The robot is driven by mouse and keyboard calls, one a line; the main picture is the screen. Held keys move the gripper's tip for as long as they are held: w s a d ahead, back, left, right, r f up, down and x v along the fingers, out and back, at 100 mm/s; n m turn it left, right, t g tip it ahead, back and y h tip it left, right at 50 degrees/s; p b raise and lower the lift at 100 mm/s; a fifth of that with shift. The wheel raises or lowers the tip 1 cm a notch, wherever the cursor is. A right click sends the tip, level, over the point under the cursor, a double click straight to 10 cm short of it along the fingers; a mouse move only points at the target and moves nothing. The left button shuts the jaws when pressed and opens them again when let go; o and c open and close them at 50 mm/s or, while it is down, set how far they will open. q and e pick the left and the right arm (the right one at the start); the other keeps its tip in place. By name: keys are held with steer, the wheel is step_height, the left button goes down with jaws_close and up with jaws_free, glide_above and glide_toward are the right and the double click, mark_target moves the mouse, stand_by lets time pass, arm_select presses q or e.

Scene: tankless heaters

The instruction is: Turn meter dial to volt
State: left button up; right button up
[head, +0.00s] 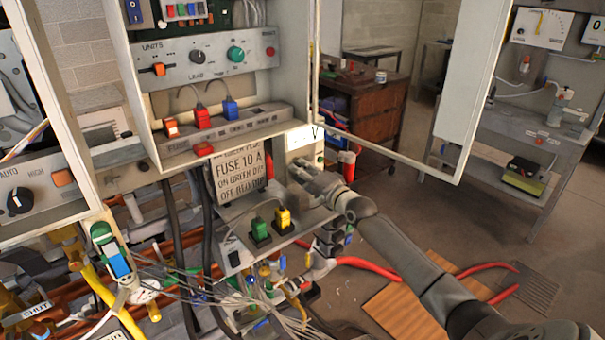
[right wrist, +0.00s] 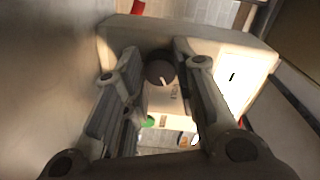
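The meter (head: 301,141) is a pale box beside the heater cabinet. Its lit display shows a small dark mark and is also in the right wrist view (right wrist: 232,80). The meter's dial (right wrist: 160,74) is a round dark knob with a white pointer line toward the lower right. My right gripper (head: 303,176) is just below the meter in the head view. In the right wrist view its two open fingers (right wrist: 156,62) are on either side of the dial, with gaps showing. I cannot tell how deep they reach. My left gripper is not in view.
A fuse sign (head: 240,177) hangs left of my right gripper. Green and yellow plugs (head: 283,218) stand on a ledge below. The open cabinet door (head: 468,90) is to the right. Loose wires (head: 285,290) and a red hose (head: 370,266) lie lower down.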

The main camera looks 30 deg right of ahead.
steer(key=o, duration=0.5)
steer(key=shift+c, duration=0.2)
steer(key=s, duration=1.2)
steer(key=shift+d+r, duration=0.25)
